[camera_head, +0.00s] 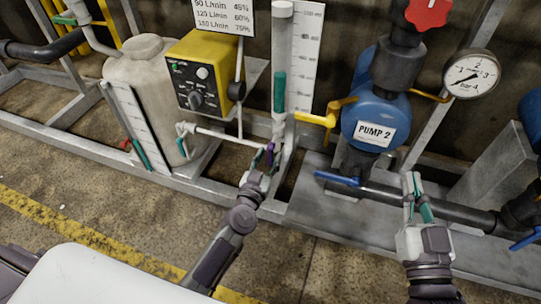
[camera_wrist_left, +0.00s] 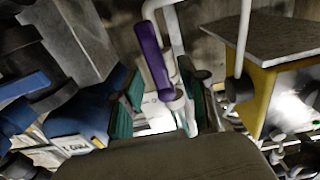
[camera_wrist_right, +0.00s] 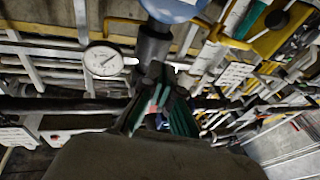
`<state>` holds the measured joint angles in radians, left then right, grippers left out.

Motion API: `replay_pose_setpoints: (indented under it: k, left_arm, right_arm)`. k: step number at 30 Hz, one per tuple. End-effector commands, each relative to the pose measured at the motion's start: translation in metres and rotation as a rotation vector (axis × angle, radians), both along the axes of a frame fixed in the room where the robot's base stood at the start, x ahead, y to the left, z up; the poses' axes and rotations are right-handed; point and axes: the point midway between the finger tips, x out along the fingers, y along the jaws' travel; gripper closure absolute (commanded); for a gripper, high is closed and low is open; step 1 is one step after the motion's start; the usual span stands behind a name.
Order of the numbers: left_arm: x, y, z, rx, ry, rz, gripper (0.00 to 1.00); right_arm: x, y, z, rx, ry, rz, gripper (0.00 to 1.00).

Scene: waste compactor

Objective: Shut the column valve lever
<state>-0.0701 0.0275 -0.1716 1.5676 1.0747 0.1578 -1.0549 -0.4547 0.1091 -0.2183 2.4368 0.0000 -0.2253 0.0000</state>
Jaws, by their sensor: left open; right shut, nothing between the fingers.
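The column valve lever is taken to be the small purple handle (camera_head: 270,152) at the foot of the clear calibration column (camera_head: 281,60). In the left wrist view the purple lever (camera_wrist_left: 152,58) slants up from its round pivot. My left gripper (camera_head: 262,168) is at the column's foot. Its teal-padded fingers (camera_wrist_left: 163,100) are open, one on each side of the lever's pivot end. I cannot tell whether either finger touches it. My right gripper (camera_head: 415,190) is shut and empty, in front of the dark pipe right of the pump; its fingers also show in the right wrist view (camera_wrist_right: 163,108).
A yellow control box (camera_head: 205,72) and a pale tank (camera_head: 140,70) stand left of the column. A yellow lever (camera_head: 318,119), the blue PUMP 2 (camera_head: 375,112) and a blue lever (camera_head: 337,179) are to its right. The floor in front is clear.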

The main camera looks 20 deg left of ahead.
Motion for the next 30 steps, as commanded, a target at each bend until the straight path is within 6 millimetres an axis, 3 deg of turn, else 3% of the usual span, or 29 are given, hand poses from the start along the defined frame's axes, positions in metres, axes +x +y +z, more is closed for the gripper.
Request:
replay_pose_setpoints:
  k: [6,14,15,23,30]
  left_arm:
    - [0.017,0.0,0.0,-0.001,0.0,0.001,0.57]
    - [0.019,0.0,0.0,-0.001,0.001,0.001,0.57]
    - [0.019,0.0,0.0,-0.001,0.001,0.001,0.59]
    - [0.018,-0.001,0.0,-0.001,0.001,0.0,1.0]
    - [0.018,-0.001,0.0,-0.001,0.001,0.0,1.0]
  right_arm:
    - [-0.003,0.002,0.015,0.025,-0.091,0.005,1.0]
    - [-0.003,0.002,0.017,0.027,-0.1,0.005,1.0]
    - [-0.003,0.002,0.017,0.027,-0.1,0.005,1.0]
    - [-0.003,0.002,0.017,0.027,-0.098,0.005,1.0]
    - [-0.003,0.001,0.017,0.027,-0.098,0.005,1.0]
